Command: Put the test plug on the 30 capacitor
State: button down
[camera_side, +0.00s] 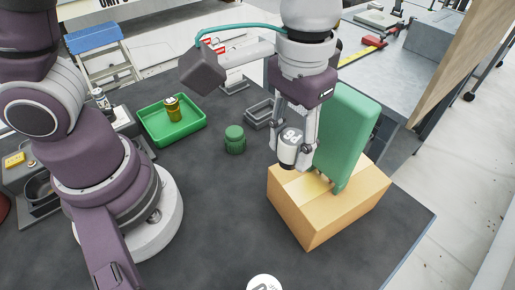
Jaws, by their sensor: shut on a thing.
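My gripper (296,140) points down at the right of the table, its fingers closed around a silver-white cylinder (289,150). Dark characters on the cylinder look like "P6", but I cannot read them surely. The cylinder is tilted and appears above the near left part of a cardboard box (310,220). I cannot tell whether it touches the box. A green lidded cylinder (235,140) stands on the table left of my gripper. A brass-coloured can (172,109) stands in a green tray (180,132). I cannot tell which item is the test plug or the 30 capacitor.
A tall green block (347,125) stands on the box, close behind and right of my gripper. A grey open container (259,113) lies behind the green cylinder. A white round item (265,283) is cut off at the bottom edge. The dark table (215,215) is clear in front.

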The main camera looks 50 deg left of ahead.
aim_at(265, 286)
jog(key=s+d+m, duration=0.3)
jog(key=s+d, duration=0.5)
jog(key=s, duration=0.2)
notch_tip(265, 286, down, 7)
jog(key=shift+s+r, duration=0.1)
jog(key=shift+r, duration=0.05)
jog(key=shift+f, duration=0.25)
jog(key=c, duration=0.8)
grip_release()
jog(key=shift+f, duration=0.1)
